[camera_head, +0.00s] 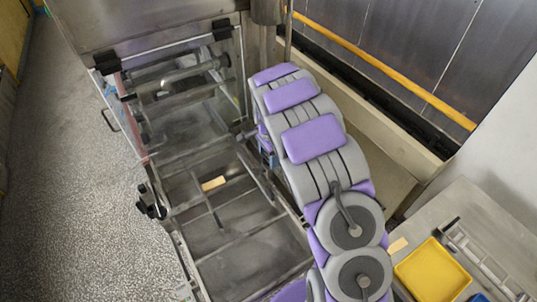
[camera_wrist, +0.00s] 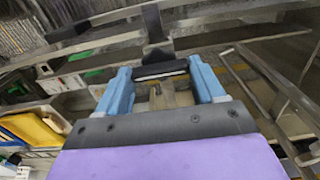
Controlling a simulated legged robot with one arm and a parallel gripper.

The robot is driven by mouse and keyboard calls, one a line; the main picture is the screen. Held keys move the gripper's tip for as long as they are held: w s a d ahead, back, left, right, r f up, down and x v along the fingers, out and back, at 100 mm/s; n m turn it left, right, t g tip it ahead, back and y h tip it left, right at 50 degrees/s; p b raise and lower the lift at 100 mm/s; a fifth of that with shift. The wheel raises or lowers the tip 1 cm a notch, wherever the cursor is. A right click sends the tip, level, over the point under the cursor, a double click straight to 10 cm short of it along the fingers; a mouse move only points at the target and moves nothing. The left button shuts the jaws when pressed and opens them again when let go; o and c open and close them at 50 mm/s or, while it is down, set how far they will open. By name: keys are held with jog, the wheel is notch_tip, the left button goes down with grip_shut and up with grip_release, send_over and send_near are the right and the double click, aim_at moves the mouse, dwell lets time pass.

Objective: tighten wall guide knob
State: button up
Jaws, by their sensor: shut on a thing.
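My gripper (camera_wrist: 160,74) shows in the wrist view with its two blue fingers on either side of a dark knob (camera_wrist: 157,52). The fingers are shut on it, close to a metal guide rail (camera_wrist: 225,22) that crosses the view. The exact contact at the fingertips is hard to make out. In the head view only a bit of blue of my gripper (camera_head: 267,158) shows beside my purple and grey arm, at the right side of the machine's bed. There the knob is hidden behind my arm. The mesh bed (camera_head: 235,232) lies left of the gripper.
A small tan bar (camera_head: 214,183) lies on the bed. Black knobs (camera_head: 150,205) stick out from the machine's left side. A yellow tray (camera_head: 432,272), another tan piece (camera_head: 398,245) and a metal rack (camera_head: 485,262) are on the right bench. The floor at left is clear.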

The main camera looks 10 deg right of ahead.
aim_at(267, 157)
jog(key=o, duration=1)
jog(key=shift+a, duration=0.15)
jog(key=shift+o, duration=0.2)
jog(key=shift+r, duration=0.1)
notch_tip(267, 157, up, 17)
jog(key=shift+w, duration=0.1)
